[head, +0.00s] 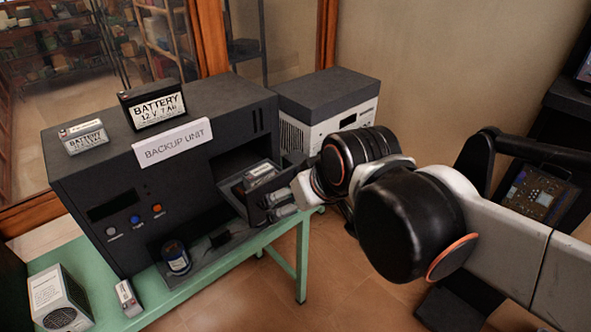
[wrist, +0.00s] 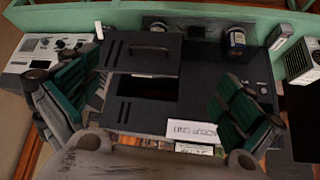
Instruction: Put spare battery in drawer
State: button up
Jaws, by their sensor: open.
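Two labelled batteries stand apart on top of the black backup unit (head: 105,185): a larger black one marked 12V 7Ah (head: 155,106) and a smaller grey-and-white one (head: 85,137). I cannot tell which is the spare. The drawer (head: 236,192) at the unit's right side is pulled out below a dark opening. Its handled front (wrist: 120,57) shows in the wrist view, where the unit is upside down. My gripper (head: 272,195) is in front of the drawer, fingers spread wide; it also shows in the wrist view (wrist: 158,105), with nothing between the fingers.
The unit stands on a green table (head: 215,277). A blue cylinder (head: 176,257), a small upright box (head: 127,298) and a white vented box (head: 58,300) are at its front. A grey-topped white unit (head: 325,100) stands behind right. The floor at front right is open.

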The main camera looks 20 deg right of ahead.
jog(key=shift+m, duration=0.3)
jog(key=s, duration=0.2)
jog(key=s+f, duration=0.1)
jog(key=s, duration=0.1)
jog(key=shift+d, duration=0.1)
jog(key=shift+c, duration=0.6)
